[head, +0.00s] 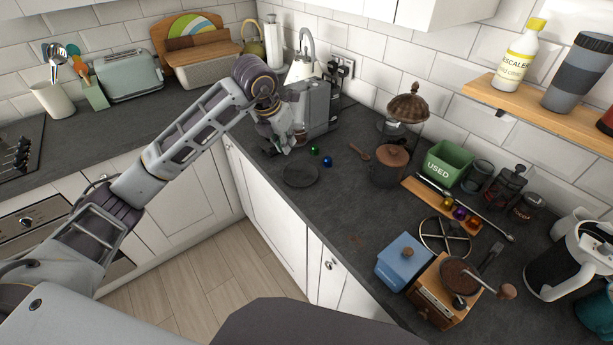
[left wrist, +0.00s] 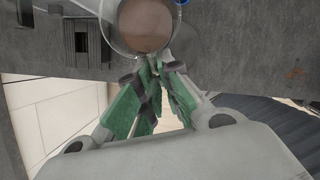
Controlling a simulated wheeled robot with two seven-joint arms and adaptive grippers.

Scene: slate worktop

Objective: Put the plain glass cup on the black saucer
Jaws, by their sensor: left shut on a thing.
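My left gripper (head: 286,143) is at the coffee machine, shut on the glass cup (head: 300,133). In the left wrist view the cup (left wrist: 145,25) holds brown coffee, and the green-padded fingers (left wrist: 158,75) close at its near side. The cup is partly cut off by the top edge there. The black saucer (head: 300,175) lies flat and empty on the worktop, in front of the gripper, nearer the counter's front edge. The cup is apart from the saucer. My right gripper is not in view.
The grey coffee machine (head: 316,105) stands just behind the cup. A green capsule (head: 314,150) and a blue capsule (head: 327,161) lie between machine and saucer.

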